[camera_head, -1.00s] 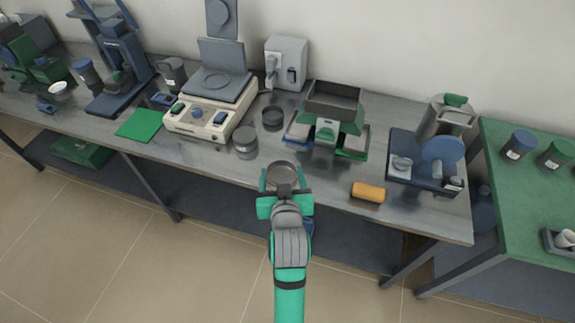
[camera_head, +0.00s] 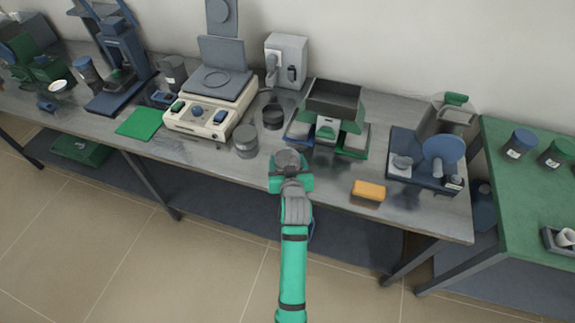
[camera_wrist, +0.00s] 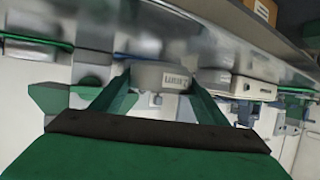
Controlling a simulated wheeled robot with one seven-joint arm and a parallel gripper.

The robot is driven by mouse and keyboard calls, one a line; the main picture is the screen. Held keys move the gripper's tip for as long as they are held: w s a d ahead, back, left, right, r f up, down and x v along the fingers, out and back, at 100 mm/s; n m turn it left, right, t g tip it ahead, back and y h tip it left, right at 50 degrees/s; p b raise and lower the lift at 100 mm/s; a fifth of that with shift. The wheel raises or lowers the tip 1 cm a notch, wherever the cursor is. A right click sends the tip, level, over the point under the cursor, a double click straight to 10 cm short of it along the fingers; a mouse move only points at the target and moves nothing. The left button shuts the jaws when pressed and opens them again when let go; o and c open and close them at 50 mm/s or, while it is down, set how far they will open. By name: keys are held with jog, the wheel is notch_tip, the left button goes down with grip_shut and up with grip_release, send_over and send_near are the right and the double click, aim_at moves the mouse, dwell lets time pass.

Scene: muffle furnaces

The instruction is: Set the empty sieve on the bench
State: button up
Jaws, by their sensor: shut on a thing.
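The sieve (camera_head: 288,160) is a small round grey pan. My gripper (camera_head: 290,172) is shut on it, over the front part of the grey bench (camera_head: 330,184). The wrist view also shows the sieve (camera_wrist: 160,75), with a pale label on its side, between the two green fingers of my gripper (camera_wrist: 155,85). Its inside is hard to make out, and I cannot tell whether its underside touches the bench.
A green-and-grey machine with a dark hopper (camera_head: 333,98) stands just behind. A grey round container (camera_head: 246,140) and a darker one (camera_head: 273,116) are to the left. An orange block (camera_head: 368,190) lies right. Bare bench lies between the sieve and the block.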

jog(key=shift+s+a+f, duration=0.1)
jog(key=shift+f, duration=1)
jog(key=shift+f, duration=0.1)
jog(key=o, duration=1.1)
